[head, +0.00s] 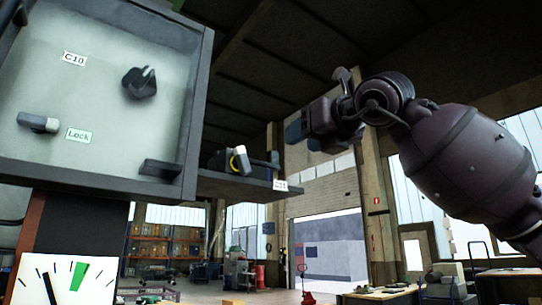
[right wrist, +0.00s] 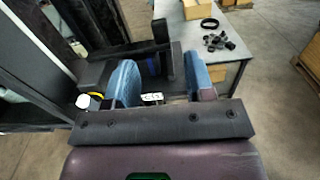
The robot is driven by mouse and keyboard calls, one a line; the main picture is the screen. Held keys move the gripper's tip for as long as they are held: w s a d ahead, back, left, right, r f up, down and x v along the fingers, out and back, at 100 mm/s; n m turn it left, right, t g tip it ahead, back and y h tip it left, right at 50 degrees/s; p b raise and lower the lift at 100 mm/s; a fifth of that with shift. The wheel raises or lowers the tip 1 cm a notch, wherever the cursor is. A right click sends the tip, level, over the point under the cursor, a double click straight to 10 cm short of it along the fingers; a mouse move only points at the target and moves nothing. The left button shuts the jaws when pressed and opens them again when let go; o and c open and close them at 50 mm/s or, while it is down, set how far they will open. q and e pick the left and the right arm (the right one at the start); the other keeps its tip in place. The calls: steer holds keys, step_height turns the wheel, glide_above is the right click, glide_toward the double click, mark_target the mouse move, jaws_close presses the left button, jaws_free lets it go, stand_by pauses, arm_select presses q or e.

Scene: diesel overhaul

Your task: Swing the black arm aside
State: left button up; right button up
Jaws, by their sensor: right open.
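My right gripper (head: 303,138) hangs in the air to the right of and above a dark shelf labelled C11 (head: 236,187) in the head view. In the right wrist view its two blue fingers (right wrist: 163,72) are apart, with nothing seen gripped between them. A black arm (right wrist: 122,52), a bar meeting an upright post, shows beyond the fingers there. It appears to be the small dark bar (head: 262,163) on the shelf in the head view. I cannot tell whether a finger touches it. My left gripper is not in view.
A yellow ring (head: 234,164) and pale handle (head: 243,158) sit on the shelf. A grey table (right wrist: 222,42) with small parts lies beyond the fingers.

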mark_target(275, 154)
steer(key=p+x, duration=0.2)
steer(key=x, duration=0.7)
steer(key=shift+w+a+f, duration=0.1)
steer(key=shift+a, duration=0.05)
steer(key=shift+w+a+f+p, duration=0.1)
steer(key=shift+w+a+p, duration=0.25)
steer(key=shift+w, duration=0.1)
steer(key=shift+c, duration=0.3)
steer(key=c, duration=0.7)
jaws_close()
